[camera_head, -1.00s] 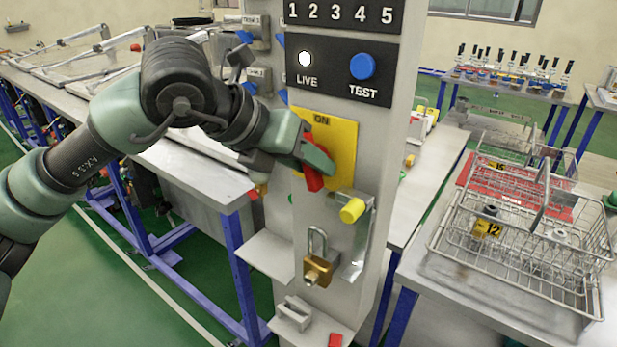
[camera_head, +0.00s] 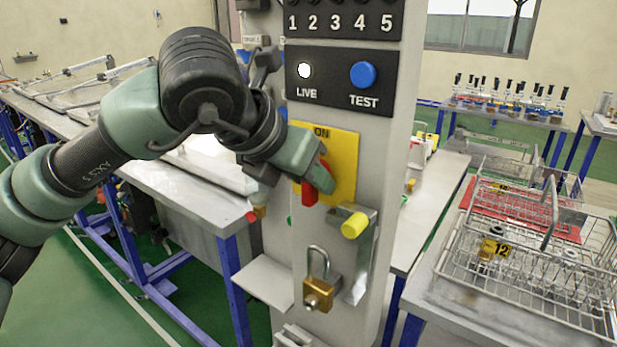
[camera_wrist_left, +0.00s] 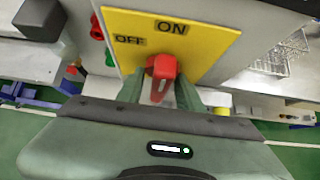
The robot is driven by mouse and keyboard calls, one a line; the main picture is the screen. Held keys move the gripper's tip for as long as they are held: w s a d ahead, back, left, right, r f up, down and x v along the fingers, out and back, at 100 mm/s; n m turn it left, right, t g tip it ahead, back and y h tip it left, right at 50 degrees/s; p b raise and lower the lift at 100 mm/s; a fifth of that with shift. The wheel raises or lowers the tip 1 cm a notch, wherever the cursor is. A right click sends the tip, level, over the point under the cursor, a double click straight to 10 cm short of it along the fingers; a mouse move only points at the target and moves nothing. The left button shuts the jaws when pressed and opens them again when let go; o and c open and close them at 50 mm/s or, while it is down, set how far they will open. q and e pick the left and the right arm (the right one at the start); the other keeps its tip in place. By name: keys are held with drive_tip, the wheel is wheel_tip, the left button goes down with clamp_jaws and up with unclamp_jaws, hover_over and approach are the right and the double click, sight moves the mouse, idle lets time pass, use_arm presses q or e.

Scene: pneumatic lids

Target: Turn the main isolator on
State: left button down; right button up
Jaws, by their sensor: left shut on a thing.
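The main isolator is a red rotary handle (camera_head: 310,190) on a yellow plate (camera_head: 344,168) on the grey column. The plate carries an ON label at the top and an OFF label at the left, best seen in the wrist view (camera_wrist_left: 172,28). My left gripper (camera_head: 318,177) is at the plate, shut on the red handle. In the wrist view the handle (camera_wrist_left: 162,72) sits between the two fingers. The fingers partly hide it, and I cannot tell its exact angle. My right gripper is not in view.
Above the plate is a panel with a white LIVE lamp (camera_head: 305,70) and a blue TEST button (camera_head: 362,74). Below are a yellow cylinder (camera_head: 354,225), a brass padlock (camera_head: 319,293) and a small shelf (camera_head: 264,283). A wire basket (camera_head: 530,290) stands on the right bench.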

use_arm(q)
drive_tip(key=c, duration=1.3)
unclamp_jaws()
drive_tip(key=shift+f, duration=0.15)
drive_tip(key=b+v, duration=0.1)
drive_tip(key=v, duration=0.6)
drive_tip(key=shift+s+a+r, duration=0.1)
drive_tip(key=shift+s+r, duration=0.05)
drive_tip(key=shift+r, duration=0.15)
